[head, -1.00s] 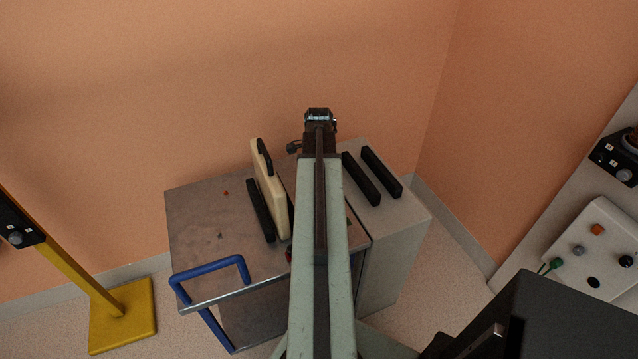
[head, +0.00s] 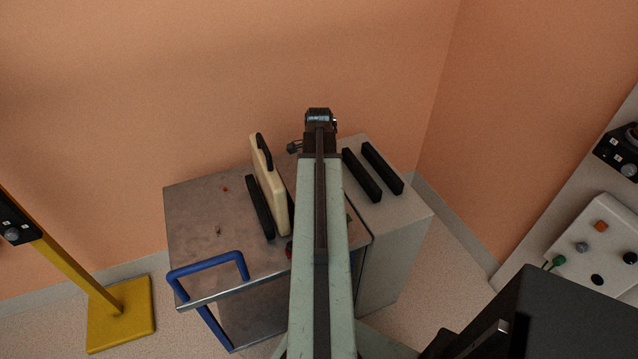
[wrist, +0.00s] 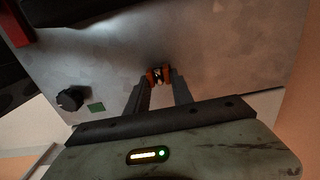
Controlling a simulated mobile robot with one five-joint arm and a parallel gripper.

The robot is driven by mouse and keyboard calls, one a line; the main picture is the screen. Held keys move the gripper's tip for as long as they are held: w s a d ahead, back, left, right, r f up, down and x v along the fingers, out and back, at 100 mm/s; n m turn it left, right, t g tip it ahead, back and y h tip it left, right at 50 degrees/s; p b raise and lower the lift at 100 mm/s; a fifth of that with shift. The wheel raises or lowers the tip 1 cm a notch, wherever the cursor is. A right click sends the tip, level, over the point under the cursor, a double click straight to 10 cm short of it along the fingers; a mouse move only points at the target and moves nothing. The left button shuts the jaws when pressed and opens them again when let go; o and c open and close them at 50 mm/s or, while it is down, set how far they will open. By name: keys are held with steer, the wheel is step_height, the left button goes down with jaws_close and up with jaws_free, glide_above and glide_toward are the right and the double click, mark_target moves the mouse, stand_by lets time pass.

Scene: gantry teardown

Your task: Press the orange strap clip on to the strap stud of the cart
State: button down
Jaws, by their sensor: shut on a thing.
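In the wrist view my gripper (wrist: 159,82) is shut on the orange strap clip (wrist: 151,77), which sits between the fingertips. The clip's middle shows a dark and pale spot; I cannot tell whether that is the strap stud inside it. Behind the clip is a grey metal surface; whether the clip touches it is unclear. In the head view the cart (head: 195,205) has a grey metal top and a blue handle (head: 208,267). My arm reaches over the cart's right side and hides the fingers and clip. I cannot make out the strap stud with certainty.
A cream panel (head: 268,190) with a black handle stands on the cart beside a black slotted bar (head: 259,207). A grey box with black bars (head: 362,176) adjoins on the right. A black knob (wrist: 70,98) and green square (wrist: 96,107) lie left of my fingers.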

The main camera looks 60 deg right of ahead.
steer(key=shift+f, duration=0.25)
steer(key=c, duration=1)
jaws_free()
steer(key=shift+c, duration=0.2)
steer(key=shift+r, duration=0.1)
step_height(320, 180, up, 12)
steer(key=p, duration=1.1)
steer(key=shift+p, duration=0.3)
steer(key=shift+f, duration=0.2)
steer(key=shift+s, duration=0.1)
